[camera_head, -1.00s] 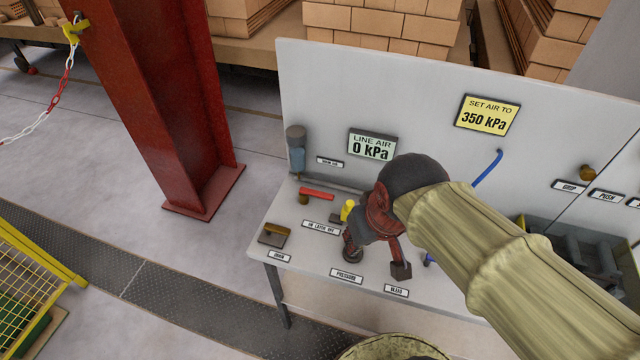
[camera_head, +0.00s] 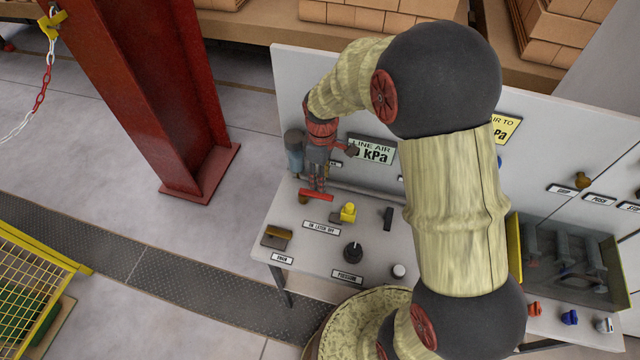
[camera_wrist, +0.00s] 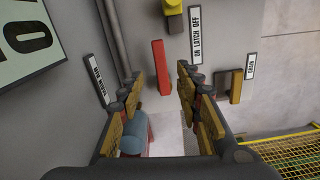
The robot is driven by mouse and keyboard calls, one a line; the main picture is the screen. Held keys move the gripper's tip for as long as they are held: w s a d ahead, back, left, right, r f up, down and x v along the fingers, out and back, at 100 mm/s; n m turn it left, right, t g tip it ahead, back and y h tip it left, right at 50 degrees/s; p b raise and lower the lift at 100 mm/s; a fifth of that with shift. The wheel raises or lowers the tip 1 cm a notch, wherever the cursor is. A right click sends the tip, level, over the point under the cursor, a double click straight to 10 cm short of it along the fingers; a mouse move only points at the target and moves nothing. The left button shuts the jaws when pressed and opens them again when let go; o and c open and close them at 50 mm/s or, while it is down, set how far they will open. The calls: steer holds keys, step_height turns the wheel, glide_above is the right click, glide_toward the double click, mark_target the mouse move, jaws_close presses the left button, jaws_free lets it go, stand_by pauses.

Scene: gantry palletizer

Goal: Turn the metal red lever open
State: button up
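The red lever (camera_head: 316,194) is a flat bar near the back left of the grey panel's shelf. In the wrist view the red lever (camera_wrist: 161,66) shows between the tips of my two fingers, touching neither as far as I can see. My gripper (camera_head: 318,183) points down just above and behind the lever. In the wrist view my gripper (camera_wrist: 158,80) is open, with a wide gap between its fingers. I cannot tell whether the tips reach down to the lever's height.
A blue-grey cylinder (camera_head: 295,150) stands close left of my gripper. The "LINE AIR" sign (camera_head: 371,149) is close right. A yellow part (camera_head: 348,211), a black knob (camera_head: 353,252) and a brown-topped drain part (camera_head: 278,233) sit on the shelf. A red column (camera_head: 150,90) stands left.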

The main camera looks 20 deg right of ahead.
mark_target(322, 195)
steer(key=shift+s+n, duration=0.1)
steer(key=shift+n, duration=0.5)
steer(key=shift+f, duration=3.85)
steer(key=shift+c, duration=0.2)
steer(key=c, duration=0.7)
jaws_close()
